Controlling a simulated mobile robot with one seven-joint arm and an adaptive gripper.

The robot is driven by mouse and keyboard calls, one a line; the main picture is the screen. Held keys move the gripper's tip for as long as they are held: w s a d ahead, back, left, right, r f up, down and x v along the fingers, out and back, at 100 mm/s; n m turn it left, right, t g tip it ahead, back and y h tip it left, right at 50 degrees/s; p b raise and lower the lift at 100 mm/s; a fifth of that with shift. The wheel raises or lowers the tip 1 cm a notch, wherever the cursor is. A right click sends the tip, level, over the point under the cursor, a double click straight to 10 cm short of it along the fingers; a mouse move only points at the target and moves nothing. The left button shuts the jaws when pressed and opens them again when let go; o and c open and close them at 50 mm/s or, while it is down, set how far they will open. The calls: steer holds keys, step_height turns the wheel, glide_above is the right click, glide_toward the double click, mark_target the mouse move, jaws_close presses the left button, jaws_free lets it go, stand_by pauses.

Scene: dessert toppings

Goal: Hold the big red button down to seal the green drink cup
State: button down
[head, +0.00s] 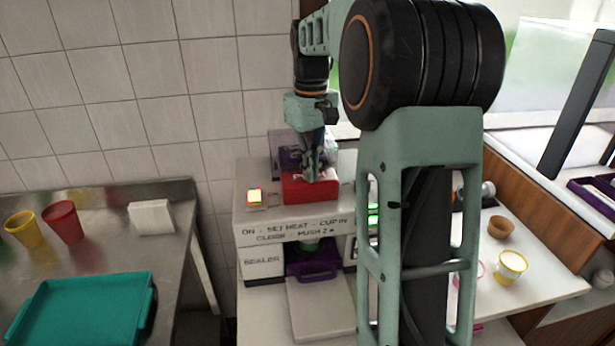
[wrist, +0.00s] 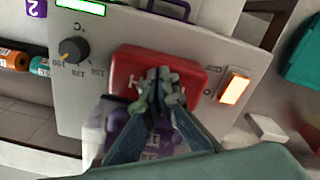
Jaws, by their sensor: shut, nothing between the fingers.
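The big red button (head: 300,188) is a red block on top of the white sealing machine (head: 255,215). My gripper (head: 314,176) points down with its fingers together and its tips at the button's top. In the wrist view my shut fingertips (wrist: 158,76) overlap the red button (wrist: 128,72); how far it is pressed I cannot tell. The green drink cup (head: 308,244) shows only in part, in the machine's opening above a purple drawer (head: 318,268). The rest of the cup is hidden.
A lit orange switch (head: 254,197) and a dial (wrist: 72,50) flank the button. A teal tray (head: 85,308), a yellow cup (head: 24,229) and a red cup (head: 63,222) stand on the metal table at left. Small bowls (head: 501,227) stand at right.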

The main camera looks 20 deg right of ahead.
steer(key=shift+f+b, duration=0.6)
steer(key=shift+f, duration=0.5)
steer(key=shift+s+f, duration=0.1)
steer(key=shift+f, duration=0.05)
steer(key=shift+s+f, duration=0.1)
stand_by(0.9)
steer(key=shift+s, duration=0.2)
stand_by(0.7)
steer(key=shift+s+a+r+b, duration=0.2)
steer(key=shift+s+r, duration=0.2)
steer(key=shift+s, duration=0.3)
steer(key=shift+s+a+r+b, duration=0.15)
steer(key=shift+s+r, duration=0.2)
steer(key=shift+s, duration=0.35)
steer(key=shift+w+r, duration=0.1)
